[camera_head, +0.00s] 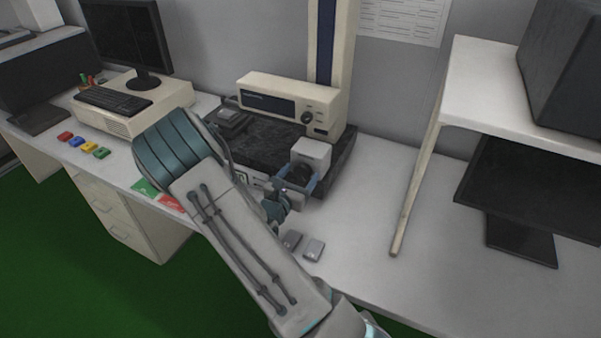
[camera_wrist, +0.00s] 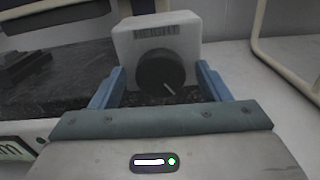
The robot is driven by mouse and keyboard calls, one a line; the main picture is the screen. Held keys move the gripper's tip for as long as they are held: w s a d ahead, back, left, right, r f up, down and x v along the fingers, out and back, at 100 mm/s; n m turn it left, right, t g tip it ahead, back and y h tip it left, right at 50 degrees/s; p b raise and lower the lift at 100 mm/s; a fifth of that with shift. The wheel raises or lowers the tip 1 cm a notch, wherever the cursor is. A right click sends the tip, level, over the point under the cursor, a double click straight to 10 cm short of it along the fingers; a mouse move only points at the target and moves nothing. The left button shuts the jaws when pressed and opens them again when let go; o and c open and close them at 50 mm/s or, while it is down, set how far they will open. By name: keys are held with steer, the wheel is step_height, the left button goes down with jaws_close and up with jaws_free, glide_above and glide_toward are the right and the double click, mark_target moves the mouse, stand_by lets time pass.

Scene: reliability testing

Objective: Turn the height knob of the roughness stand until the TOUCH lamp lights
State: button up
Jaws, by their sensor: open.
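The roughness stand has a dark stone base (camera_head: 262,148), a cream column and a cream front unit (camera_head: 285,95) with a dark display. On the base's right part is a pale HEIGHT box (camera_head: 311,151), also in the wrist view (camera_wrist: 188,32). Its round black height knob (camera_wrist: 160,70) faces me, with a white pointer mark toward the lower right. My gripper (camera_wrist: 160,76) is open, with one blue finger on each side of the knob. In the head view my gripper (camera_head: 298,178) is in front of the box. I cannot make out a TOUCH lamp.
Two small grey blocks (camera_head: 303,245) lie near the table's front edge. A cream shelf frame (camera_head: 420,160) stands to the right. A keyboard (camera_head: 112,99), monitor and coloured blocks are at the left. The table between stand and shelf frame is clear.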

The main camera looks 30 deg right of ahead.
steer(key=shift+w+d, duration=0.25)
steer(key=shift+d, duration=0.15)
steer(key=shift+c, duration=0.3)
steer(key=c, duration=0.9)
